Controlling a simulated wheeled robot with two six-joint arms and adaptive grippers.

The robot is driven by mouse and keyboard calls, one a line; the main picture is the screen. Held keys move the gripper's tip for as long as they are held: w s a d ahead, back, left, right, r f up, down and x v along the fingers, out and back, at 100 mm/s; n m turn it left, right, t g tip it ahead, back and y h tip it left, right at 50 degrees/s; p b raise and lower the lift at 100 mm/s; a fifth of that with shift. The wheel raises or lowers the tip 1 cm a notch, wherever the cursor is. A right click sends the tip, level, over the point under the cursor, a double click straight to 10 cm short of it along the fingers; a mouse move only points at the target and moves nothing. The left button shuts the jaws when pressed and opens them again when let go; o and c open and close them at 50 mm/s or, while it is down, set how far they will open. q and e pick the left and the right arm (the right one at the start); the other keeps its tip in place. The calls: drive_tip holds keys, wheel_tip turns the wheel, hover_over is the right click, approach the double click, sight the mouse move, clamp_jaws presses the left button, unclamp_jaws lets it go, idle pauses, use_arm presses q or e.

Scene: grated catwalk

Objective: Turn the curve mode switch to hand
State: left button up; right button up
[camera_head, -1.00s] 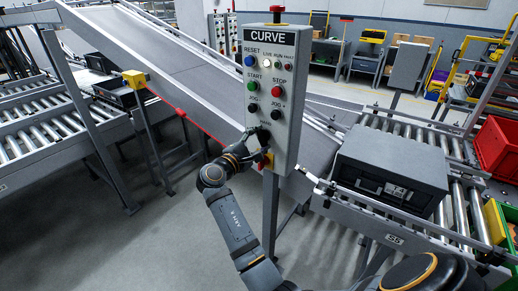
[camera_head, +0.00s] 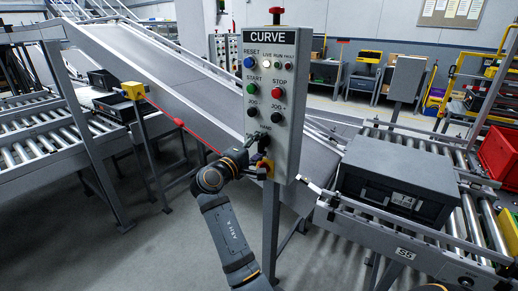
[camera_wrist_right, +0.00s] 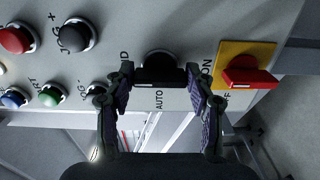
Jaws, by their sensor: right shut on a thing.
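The grey control box labelled CURVE (camera_head: 285,44) stands upright on a post in the middle of the head view. My right gripper (camera_head: 259,142) is at its lower left, its fingers around the mode switch. In the right wrist view, the black switch knob (camera_wrist_right: 160,66) sits between the two fingers of my right gripper (camera_wrist_right: 160,84), which is shut on it. The AUTO label shows just below the knob, and the end of another label, a "D", shows beside the left finger. The fingers partly hide the switch, so its setting is unclear. My left gripper is not in view.
A red handle on a yellow plate (camera_wrist_right: 247,72) is close beside the right finger. Push buttons, including black JOG + (camera_head: 275,116), are above the switch. A dark crate (camera_head: 400,174) sits on rollers at right. A sloping conveyor (camera_head: 160,60) runs behind the box.

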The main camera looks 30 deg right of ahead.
idle(0.3)
drive_tip(key=o, duration=1.2)
drive_tip(key=shift+c, duration=0.2)
drive_tip(key=shift+r, duration=0.1)
